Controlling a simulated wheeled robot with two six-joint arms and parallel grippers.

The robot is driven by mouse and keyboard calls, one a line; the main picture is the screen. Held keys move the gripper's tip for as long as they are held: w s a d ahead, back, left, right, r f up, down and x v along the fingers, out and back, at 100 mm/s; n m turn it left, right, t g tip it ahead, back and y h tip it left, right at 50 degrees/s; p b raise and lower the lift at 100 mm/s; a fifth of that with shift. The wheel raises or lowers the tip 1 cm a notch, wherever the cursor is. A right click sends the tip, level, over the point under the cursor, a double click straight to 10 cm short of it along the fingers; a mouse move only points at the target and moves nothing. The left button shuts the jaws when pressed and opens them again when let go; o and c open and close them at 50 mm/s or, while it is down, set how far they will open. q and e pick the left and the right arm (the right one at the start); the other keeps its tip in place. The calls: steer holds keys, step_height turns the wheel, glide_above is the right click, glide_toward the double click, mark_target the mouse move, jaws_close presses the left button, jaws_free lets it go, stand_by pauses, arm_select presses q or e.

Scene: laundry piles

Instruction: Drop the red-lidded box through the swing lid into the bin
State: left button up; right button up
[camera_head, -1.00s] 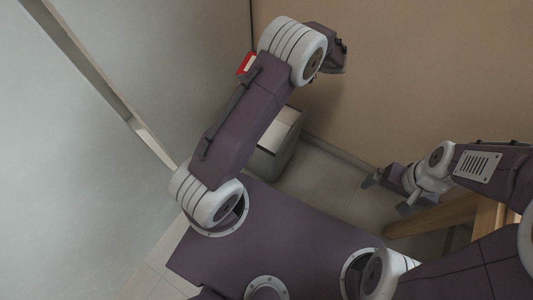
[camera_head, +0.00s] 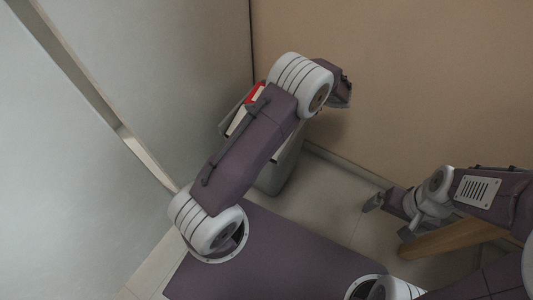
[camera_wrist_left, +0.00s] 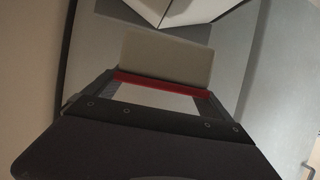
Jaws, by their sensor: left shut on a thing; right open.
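The red-lidded box (camera_head: 253,94) shows as a small red and white patch beside my left arm in the head view, over the top of the bin. In the left wrist view my left gripper (camera_wrist_left: 158,96) is shut on the box, whose red edge (camera_wrist_left: 168,83) and white face show between the dark fingers. My left arm hides most of the box and the gripper in the head view. The grey bin (camera_head: 277,178) stands in the corner, its top partly hidden by my arm. My right gripper (camera_head: 390,218) is open and empty at the right.
A pale panel (camera_wrist_left: 165,57) stands just beyond the box in the left wrist view; I cannot tell whether it is the swing lid. Walls close in behind and left of the bin. A wooden piece (camera_head: 450,238) lies under my right arm. The floor (camera_head: 325,205) right of the bin is clear.

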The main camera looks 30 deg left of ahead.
arm_select(q)
step_height(320, 180, down, 2)
steer(key=shift+f, duration=0.1)
steer(key=o, duration=1.4)
steer(key=shift+o, duration=0.2)
steer(key=p+v, duration=0.4)
steer(key=v, duration=0.5)
